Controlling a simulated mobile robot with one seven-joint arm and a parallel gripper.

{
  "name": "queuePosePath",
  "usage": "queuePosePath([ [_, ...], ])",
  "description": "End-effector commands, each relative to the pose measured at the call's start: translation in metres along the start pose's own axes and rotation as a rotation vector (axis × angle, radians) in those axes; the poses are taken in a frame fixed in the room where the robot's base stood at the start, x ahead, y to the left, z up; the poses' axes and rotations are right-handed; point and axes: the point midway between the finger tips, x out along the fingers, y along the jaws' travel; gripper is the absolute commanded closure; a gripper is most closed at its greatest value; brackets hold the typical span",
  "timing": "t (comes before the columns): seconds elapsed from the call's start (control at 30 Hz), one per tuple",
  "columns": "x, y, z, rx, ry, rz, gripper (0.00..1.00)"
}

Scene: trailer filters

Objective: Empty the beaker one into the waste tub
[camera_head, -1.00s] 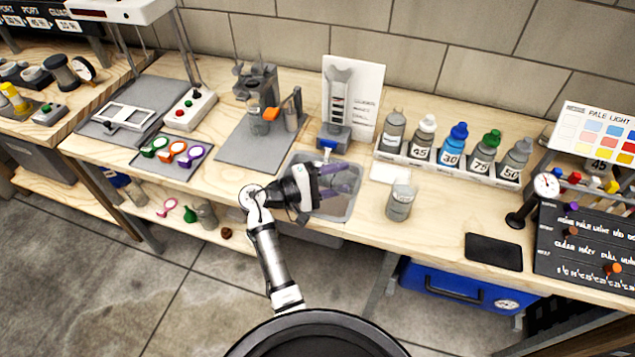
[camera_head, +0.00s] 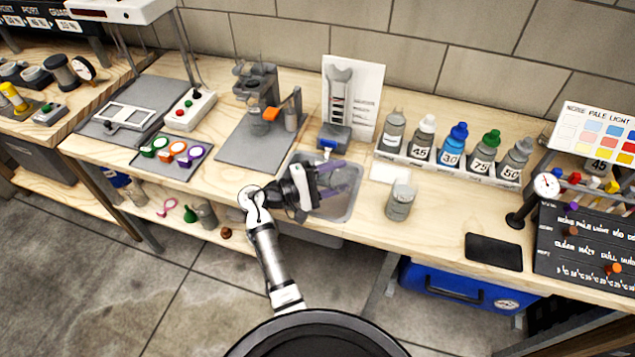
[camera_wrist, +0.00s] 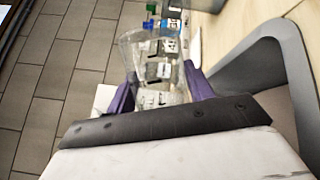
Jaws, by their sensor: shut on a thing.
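My gripper (camera_head: 333,180), with purple fingers, is over the waste tub (camera_head: 352,208), a grey rectangular basin set at the front of the bench. In the wrist view, my gripper (camera_wrist: 160,92) is shut on a clear, see-through beaker (camera_wrist: 150,55). The bench shows through its walls, and I cannot tell what liquid is in it. The beaker is hard to make out in the head view. The tub's grey rim (camera_wrist: 262,42) curves along the right of the wrist view.
A grey labelled jar (camera_head: 400,202) stands right of the tub. Several numbered bottles (camera_head: 452,145) stand in a white rack behind it. A stand with an orange part (camera_head: 271,114) is at the left, and a blue-based device (camera_head: 333,137) is behind the tub. A black pad (camera_head: 493,252) lies at the right.

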Motion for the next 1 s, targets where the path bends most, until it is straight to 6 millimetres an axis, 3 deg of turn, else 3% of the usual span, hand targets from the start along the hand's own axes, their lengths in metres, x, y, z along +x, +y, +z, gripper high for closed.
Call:
queuePosePath([
  [1.0,-0.0027,-0.0015,-0.0065,-0.102,-0.012,0.046,0.80],
])
